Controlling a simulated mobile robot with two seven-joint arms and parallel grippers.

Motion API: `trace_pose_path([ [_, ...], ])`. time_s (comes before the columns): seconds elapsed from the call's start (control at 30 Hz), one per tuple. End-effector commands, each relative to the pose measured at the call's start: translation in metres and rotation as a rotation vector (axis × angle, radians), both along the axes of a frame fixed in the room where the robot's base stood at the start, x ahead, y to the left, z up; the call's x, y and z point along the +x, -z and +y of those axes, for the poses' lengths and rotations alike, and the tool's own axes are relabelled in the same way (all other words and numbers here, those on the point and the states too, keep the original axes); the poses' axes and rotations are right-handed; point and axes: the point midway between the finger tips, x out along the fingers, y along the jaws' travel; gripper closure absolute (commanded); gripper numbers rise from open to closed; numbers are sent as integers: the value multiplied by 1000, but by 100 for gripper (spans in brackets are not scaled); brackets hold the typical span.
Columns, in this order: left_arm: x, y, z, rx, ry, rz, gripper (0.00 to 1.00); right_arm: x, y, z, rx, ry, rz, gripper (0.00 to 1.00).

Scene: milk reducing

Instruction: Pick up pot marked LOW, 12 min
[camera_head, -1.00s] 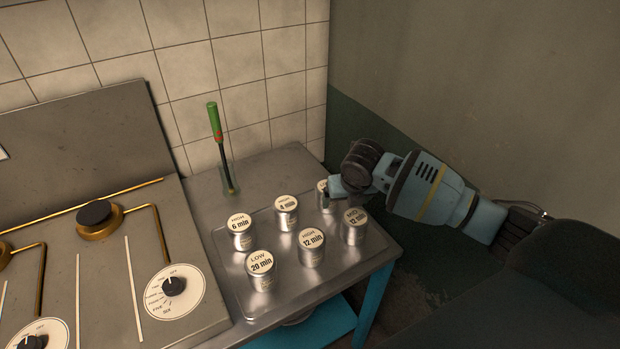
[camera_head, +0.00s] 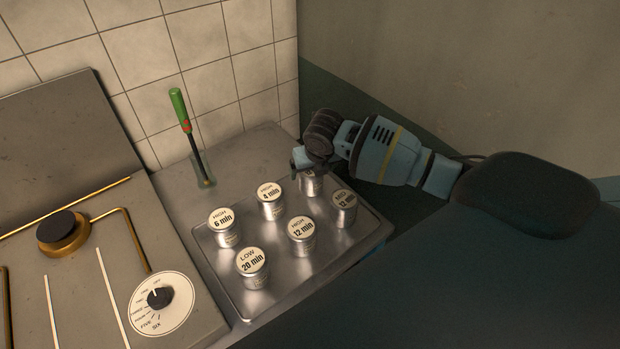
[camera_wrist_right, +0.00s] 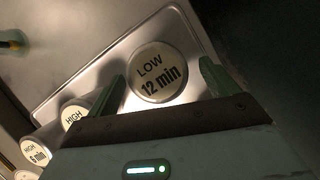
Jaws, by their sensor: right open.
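The pot marked LOW, 12 min (camera_wrist_right: 158,72) is a small metal pot with a pale lid label, seen close up in the right wrist view. In the head view it is the back right pot (camera_head: 311,184) on the tray, its top mostly hidden by my gripper. My right gripper (camera_head: 300,160) is over it. In the right wrist view the two green fingertips of my right gripper (camera_wrist_right: 162,78) are apart, one on each side of the pot's lid. I cannot tell whether they touch it. My left gripper is not in view.
A metal tray (camera_head: 283,285) holds several similar pots: HIGH 4 min (camera_head: 270,203), MID 12 min (camera_head: 343,210), HIGH 12 min (camera_head: 301,237), HIGH 6 min (camera_head: 224,229) and LOW 20 min (camera_head: 252,270). A green-handled tool (camera_head: 180,110) stands behind. A stove (camera_head: 95,275) is at left.

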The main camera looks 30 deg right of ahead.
Motion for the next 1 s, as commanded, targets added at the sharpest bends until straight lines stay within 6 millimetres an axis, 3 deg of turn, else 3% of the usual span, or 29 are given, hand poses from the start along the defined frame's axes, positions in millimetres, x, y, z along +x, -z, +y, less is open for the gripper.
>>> trace_pose_path([
  [0.13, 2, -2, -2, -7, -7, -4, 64, 3, 8, 0, 0, 1, -1, 13],
  [0.4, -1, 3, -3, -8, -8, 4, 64, 14, 43, -1, 1, 2, 0, 13],
  [0.73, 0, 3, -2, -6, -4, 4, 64, 17, 47, -2, 0, 0, -4, 13],
  [1.0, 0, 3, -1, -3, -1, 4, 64, 17, 47, -2, 0, 0, -4, 47],
])
